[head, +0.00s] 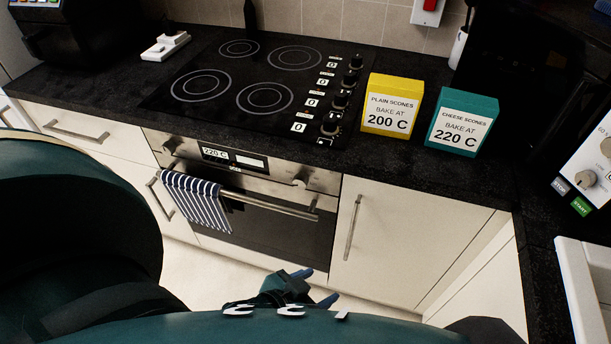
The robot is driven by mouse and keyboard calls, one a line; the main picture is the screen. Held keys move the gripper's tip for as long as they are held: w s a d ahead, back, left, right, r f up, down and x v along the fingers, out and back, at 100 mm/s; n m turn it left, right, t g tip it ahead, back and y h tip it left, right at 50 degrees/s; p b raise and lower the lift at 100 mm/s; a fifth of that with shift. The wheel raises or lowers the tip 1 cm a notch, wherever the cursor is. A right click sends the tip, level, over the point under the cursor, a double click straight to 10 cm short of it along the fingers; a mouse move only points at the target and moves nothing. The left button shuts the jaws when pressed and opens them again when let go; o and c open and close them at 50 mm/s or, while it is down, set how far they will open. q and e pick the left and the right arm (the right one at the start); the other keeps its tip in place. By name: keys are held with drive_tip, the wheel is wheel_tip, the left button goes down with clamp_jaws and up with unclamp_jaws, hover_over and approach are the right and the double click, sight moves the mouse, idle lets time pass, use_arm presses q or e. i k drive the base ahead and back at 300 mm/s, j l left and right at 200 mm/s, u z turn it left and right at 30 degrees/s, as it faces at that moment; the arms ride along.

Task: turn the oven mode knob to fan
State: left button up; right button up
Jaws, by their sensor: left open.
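The built-in oven (275,225) sits under the hob, with a steel control panel (270,178) along its top. The panel has a left knob (170,146), a display reading 220 C (215,153) and a right knob (299,179). I cannot tell which knob sets the mode, and their markings are too small to read. My left gripper (315,287) is open and empty, low in front of the oven and well apart from the panel. My right gripper is not in view.
A striped towel (196,200) hangs on the oven door handle (268,205). The black hob (260,80) has several knobs. A yellow box (392,104) and teal box (462,123) stand on the worktop. A cupboard (400,245) is right of the oven.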

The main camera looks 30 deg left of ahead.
sight(168, 148)
drive_tip(key=u, duration=1.65)
